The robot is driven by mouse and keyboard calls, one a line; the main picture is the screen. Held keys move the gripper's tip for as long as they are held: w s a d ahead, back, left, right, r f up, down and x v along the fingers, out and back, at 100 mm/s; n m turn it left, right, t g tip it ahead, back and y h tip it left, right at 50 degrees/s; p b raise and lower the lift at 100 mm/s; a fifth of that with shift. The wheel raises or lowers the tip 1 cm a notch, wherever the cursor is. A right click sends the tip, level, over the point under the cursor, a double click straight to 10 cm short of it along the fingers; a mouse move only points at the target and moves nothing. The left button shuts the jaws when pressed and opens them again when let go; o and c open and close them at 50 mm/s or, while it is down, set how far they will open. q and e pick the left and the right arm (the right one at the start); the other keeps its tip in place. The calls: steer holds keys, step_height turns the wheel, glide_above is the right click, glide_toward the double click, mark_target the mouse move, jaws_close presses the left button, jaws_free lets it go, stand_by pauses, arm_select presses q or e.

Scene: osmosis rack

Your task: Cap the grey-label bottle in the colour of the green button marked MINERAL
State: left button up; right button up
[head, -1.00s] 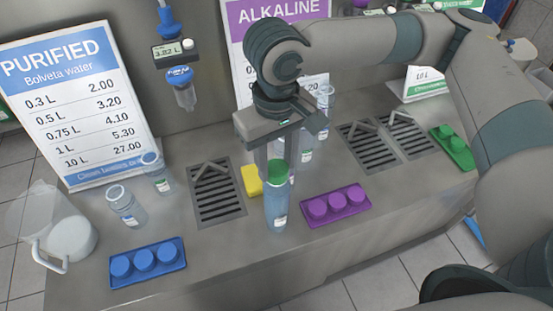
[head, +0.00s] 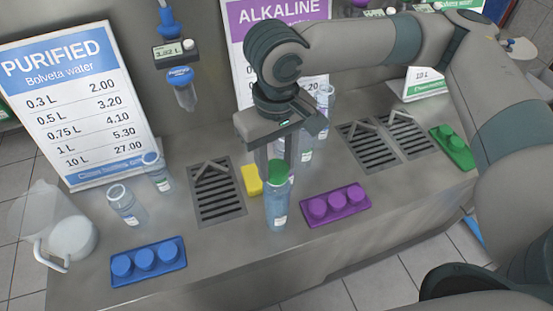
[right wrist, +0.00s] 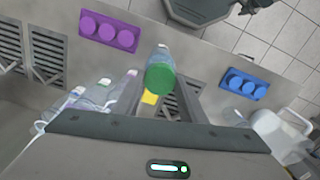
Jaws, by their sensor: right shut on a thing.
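A clear bluish bottle (head: 277,208) stands upright on the counter, left of the purple tray. Its small label is pale; I cannot read its colour surely. A green cap (head: 278,173) sits at the bottle's mouth and also shows in the right wrist view (right wrist: 160,78). I cannot tell how firmly it is seated. My right gripper (head: 277,166) comes down from above and is shut on the green cap. A green tray (head: 463,158) with two green caps is at the right. The green MINERAL button is not identifiable here. My left gripper is out of view.
A purple tray (head: 359,205) and a blue tray (head: 176,267) hold caps near the front edge. Other bottles (head: 126,206) stand left and behind my gripper. A yellow block (head: 251,180) lies behind the capped bottle. A clear jug (head: 70,238) is at far left. Drain grates (head: 243,210) lie between.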

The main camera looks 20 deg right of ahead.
steer(key=shift+p, duration=0.35)
stand_by(0.8)
steer(key=o, duration=1.7)
steer(key=shift+r+p, duration=3.05)
steer(key=shift+p, duration=0.8)
